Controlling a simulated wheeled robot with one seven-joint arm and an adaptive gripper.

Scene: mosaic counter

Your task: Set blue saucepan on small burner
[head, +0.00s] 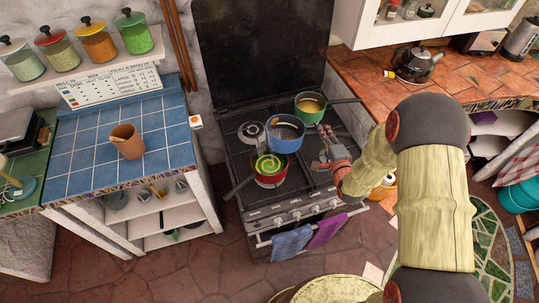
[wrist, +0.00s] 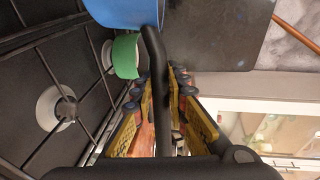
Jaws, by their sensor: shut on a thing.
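The blue saucepan (head: 285,138) is over the middle of the black stove (head: 238,150), between the other pots, and seems held above the grates. In the wrist view its blue side (wrist: 125,10) is at the top, and its black handle runs down between my fingers. My gripper (head: 325,152) is shut on that handle, to the right of the pan. A bare burner (head: 251,132) shows at the back left of the stove. The wrist view also shows a bare burner (wrist: 55,108) at its left. The front right of the stove is partly hidden by my gripper.
A red pot (head: 268,165) with green swirled contents stands on the front left burner, close to the blue saucepan. A green pan (head: 310,104) stands at the back right, its handle pointing right. A kettle (head: 416,64) is on the right counter. Towels hang in front.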

